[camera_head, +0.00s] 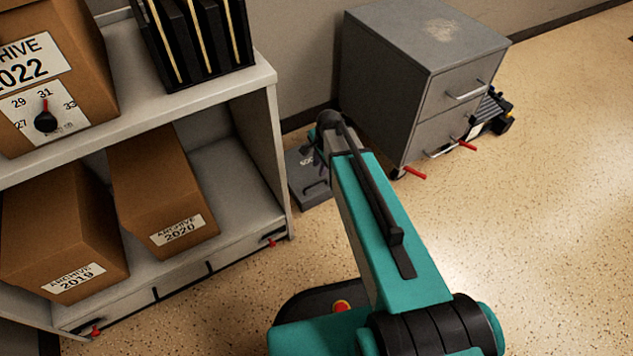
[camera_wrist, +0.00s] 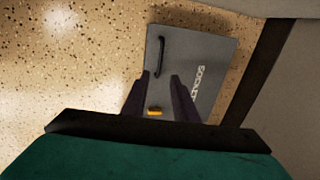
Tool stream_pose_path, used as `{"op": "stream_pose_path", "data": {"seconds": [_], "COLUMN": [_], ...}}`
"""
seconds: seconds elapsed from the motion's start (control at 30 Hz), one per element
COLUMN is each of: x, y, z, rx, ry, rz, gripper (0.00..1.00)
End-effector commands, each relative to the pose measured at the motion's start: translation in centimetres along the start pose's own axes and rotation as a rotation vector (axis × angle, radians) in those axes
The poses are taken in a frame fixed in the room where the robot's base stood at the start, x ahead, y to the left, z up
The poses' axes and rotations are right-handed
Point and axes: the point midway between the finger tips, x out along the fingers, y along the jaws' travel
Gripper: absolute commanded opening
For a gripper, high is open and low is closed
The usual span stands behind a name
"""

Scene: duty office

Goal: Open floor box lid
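The floor box lid (camera_head: 307,190) is a flat grey plate on the floor between the shelf unit and the filing cabinet, partly hidden by my arm. It has a dark bar handle (camera_head: 316,187). In the wrist view the lid (camera_wrist: 215,50) shows almost whole, with pale lettering and the dark handle (camera_wrist: 161,57) near its left edge. It looks closed. My gripper (camera_wrist: 160,76) is open, its two dark fingers apart over the lid's near part, with the handle beyond the fingertips. A small orange piece (camera_wrist: 154,111) shows between the fingers. I see no contact with the handle.
The grey filing cabinet (camera_head: 400,90), on castors with red levers, stands just right of the lid. The shelf unit (camera_head: 270,150) with archive boxes is on the left. A wall and dark skirting run behind. Open speckled floor (camera_head: 560,220) lies to the right.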

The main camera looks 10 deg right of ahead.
Motion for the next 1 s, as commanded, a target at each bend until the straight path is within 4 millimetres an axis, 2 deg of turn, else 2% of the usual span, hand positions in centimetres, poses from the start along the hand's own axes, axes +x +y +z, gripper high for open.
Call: {"op": "stream_pose_path", "data": {"seconds": [0.03, 0.6, 0.8, 1.0], "x": [1.0, 9.1, 11.2, 11.9], "y": [0.0, 0.0, 0.0, 0.0], "z": [0.0, 0.0, -0.1, -0.1], "rx": [0.0, 0.0, 0.001, 0.001], "ry": [0.0, -0.001, 0.0, 0.0], "rz": [0.001, 0.001, 0.001, 0.0], "gripper": [0.26, 0.26, 0.26, 0.26]}}
